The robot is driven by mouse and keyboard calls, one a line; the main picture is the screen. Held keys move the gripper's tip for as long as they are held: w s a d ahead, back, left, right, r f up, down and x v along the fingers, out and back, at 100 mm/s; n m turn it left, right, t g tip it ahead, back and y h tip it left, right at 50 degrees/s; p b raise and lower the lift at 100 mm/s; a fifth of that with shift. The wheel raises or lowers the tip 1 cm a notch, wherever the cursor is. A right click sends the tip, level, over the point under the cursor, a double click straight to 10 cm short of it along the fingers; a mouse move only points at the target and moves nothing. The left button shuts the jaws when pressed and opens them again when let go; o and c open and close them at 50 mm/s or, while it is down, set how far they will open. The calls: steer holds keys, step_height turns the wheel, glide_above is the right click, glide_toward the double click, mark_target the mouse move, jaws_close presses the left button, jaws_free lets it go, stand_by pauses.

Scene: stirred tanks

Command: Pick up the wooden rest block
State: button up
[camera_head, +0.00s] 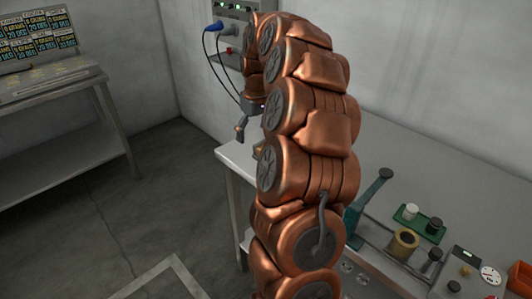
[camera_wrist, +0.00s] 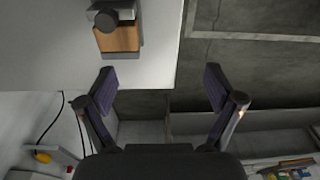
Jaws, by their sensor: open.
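In the wrist view, a wooden block (camera_wrist: 120,42), likely the rest block, is near the edge of the pale table at the upper left. A dark round-ended part and grey pieces sit against or over it and hide some of it. My gripper (camera_wrist: 160,76) is open and empty, its two dark fingers spread wide. The block lies beyond the left fingertip, apart from it and not between the fingers. In the head view, my gripper (camera_head: 249,137) is at the table's far left corner, partly hidden behind my copper arm. I cannot make out the block there.
A wall panel (camera_head: 232,30) with cables hangs behind. A side bench (camera_head: 60,82) stands left; floor between is clear.

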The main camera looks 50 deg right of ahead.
steer(key=d, duration=0.2)
steer(key=d+f, duration=0.1)
steer(key=d, duration=0.2)
steer(key=shift+s+d+f, duration=0.15)
steer(key=shift+d+f, duration=0.1)
steer(key=shift+d, duration=0.1)
steer(key=shift+d+f, duration=0.15)
steer(key=shift+f, duration=0.05)
steer(key=shift+w+f+p, duration=0.2)
steer(key=shift+f+p, duration=0.3)
steer(key=shift+f, duration=1.35)
steer(key=shift+w+f+p, duration=0.2)
steer(key=shift+f+p, duration=0.3)
steer(key=shift+f, duration=1.35)
steer(key=c, duration=1.2)
steer(key=shift+r, duration=0.15)
steer(key=shift+c, duration=0.2)
